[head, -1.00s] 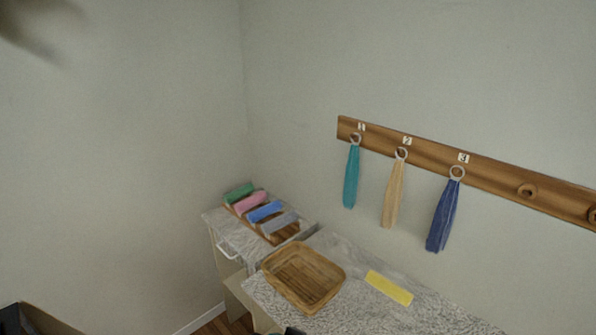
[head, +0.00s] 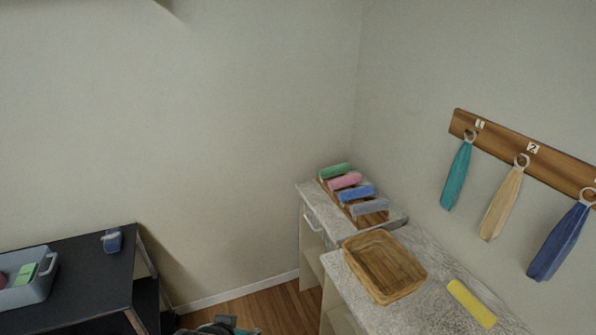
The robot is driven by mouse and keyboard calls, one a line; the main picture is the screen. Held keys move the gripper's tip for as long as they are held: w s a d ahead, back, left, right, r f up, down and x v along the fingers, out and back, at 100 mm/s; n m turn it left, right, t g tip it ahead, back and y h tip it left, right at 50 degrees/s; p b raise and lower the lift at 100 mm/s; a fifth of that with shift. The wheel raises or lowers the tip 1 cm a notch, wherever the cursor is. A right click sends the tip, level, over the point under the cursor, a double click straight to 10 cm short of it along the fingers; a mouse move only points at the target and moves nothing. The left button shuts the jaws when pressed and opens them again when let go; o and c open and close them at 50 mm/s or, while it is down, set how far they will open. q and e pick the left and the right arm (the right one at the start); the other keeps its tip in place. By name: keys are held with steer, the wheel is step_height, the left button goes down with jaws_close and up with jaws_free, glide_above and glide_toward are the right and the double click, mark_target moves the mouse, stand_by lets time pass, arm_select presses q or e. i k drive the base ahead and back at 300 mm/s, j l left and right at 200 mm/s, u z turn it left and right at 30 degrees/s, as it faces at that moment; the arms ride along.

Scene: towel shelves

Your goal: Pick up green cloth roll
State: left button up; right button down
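The green cloth roll (head: 335,170) lies at the far end of a row of rolls on a wooden tray (head: 375,220) in the head view. Pink (head: 344,181), blue (head: 357,193) and grey (head: 370,207) rolls lie beside it, nearer to me. The tray stands on a speckled stone-topped cabinet (head: 309,190) in the room's corner. Part of a dark and teal shape, likely mine, shows at the bottom edge. I cannot make out either gripper's fingers, and no gripper is near the rolls.
A wooden basket (head: 349,254) and a yellow folded cloth (head: 471,303) lie on the nearer counter (head: 432,270). Teal, beige and blue towels hang from a wall rail (head: 500,140). A black shelf (head: 90,260) with a grey bin (head: 30,290) stands left. Wooden floor lies between.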

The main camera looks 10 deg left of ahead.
mark_target(338, 169)
steer(key=i+z, duration=0.1)
steer(key=z, duration=0.25)
steer(key=j+z, duration=0.1)
steer(key=z, duration=0.3)
steer(key=i+j+z, duration=0.1)
steer(key=z, duration=0.25)
steer(key=i+j+z, duration=0.3)
steer(key=j, duration=0.35)
steer(key=j+z, duration=0.35)
steer(key=j, duration=0.3)
steer(key=i+j+z, duration=0.1)
steer(key=j+z, duration=0.2)
steer(key=j, duration=2.15)
steer(key=i+z, duration=0.05)
steer(key=i, duration=0.05)
